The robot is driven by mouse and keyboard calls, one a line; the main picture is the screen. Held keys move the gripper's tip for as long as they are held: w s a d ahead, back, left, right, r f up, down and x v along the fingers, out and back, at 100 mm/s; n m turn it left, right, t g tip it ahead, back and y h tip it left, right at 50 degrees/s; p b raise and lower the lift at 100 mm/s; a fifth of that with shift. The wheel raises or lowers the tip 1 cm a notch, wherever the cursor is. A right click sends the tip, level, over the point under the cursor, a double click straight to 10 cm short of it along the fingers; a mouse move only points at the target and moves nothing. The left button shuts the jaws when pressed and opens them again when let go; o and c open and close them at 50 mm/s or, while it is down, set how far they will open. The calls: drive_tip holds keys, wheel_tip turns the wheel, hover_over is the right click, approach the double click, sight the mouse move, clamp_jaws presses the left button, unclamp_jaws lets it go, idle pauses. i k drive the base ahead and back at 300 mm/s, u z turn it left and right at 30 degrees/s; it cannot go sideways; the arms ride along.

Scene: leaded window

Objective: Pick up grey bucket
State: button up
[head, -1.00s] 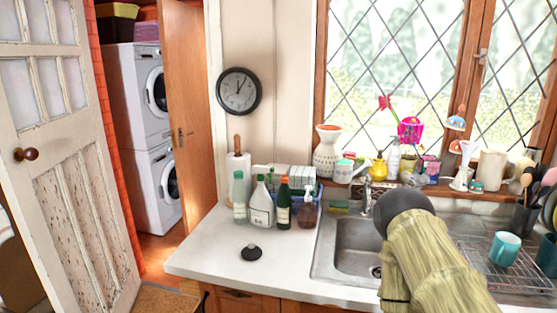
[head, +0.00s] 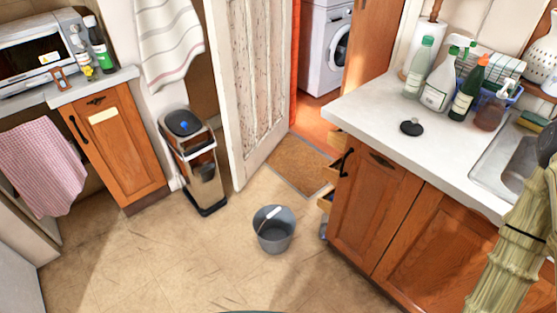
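The grey bucket (head: 274,238) stands upright on the tiled floor, in the lower middle of the head view. Its handle with a white grip lies across the near side of its open top. The bucket looks empty. Part of my arm shows at the right edge, in front of the sink and counter. My gripper cannot be made out in this view, so whether it is open or shut does not show.
A wooden cabinet (head: 370,215) with drawers partly open stands right of the bucket. A metal bin (head: 196,170) stands to the left and behind. A brown doormat (head: 297,165) lies at the open door (head: 250,90). The floor left of the bucket is clear.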

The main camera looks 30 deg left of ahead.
sight(270, 216)
drive_tip(key=u, duration=0.95)
